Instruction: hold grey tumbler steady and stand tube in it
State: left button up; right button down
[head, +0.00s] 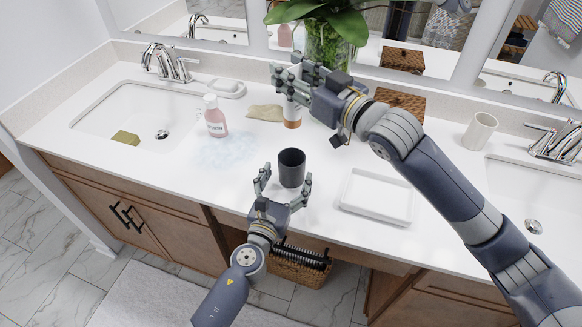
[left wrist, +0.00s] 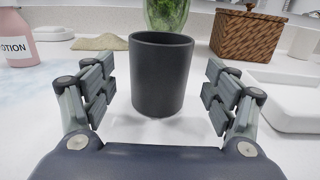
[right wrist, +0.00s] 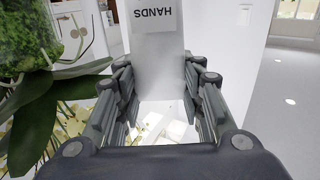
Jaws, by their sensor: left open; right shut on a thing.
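The dark grey tumbler (head: 291,168) stands upright and looks empty on the white counter. My left gripper (head: 283,181) is open, with a finger on each side of the tumbler. The left wrist view shows gaps between the fingers and the tumbler (left wrist: 162,75). My right gripper (head: 289,82) is shut on the white tube (head: 293,104) behind the tumbler, near the plant. The tube's brown end points down in the head view. In the right wrist view the tube (right wrist: 155,60) sits between the fingers, with "HANDS" upside down. Fingers hide part of the tube.
A white tray (head: 376,196) is right of the tumbler. A plant vase (head: 328,48), wicker box (head: 402,102) and pale cup (head: 480,131) stand farther back.

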aim_at(296, 158)
pick_arm(q)
jog(key=shift+x, duration=2.2)
jog(key=c, duration=1.3)
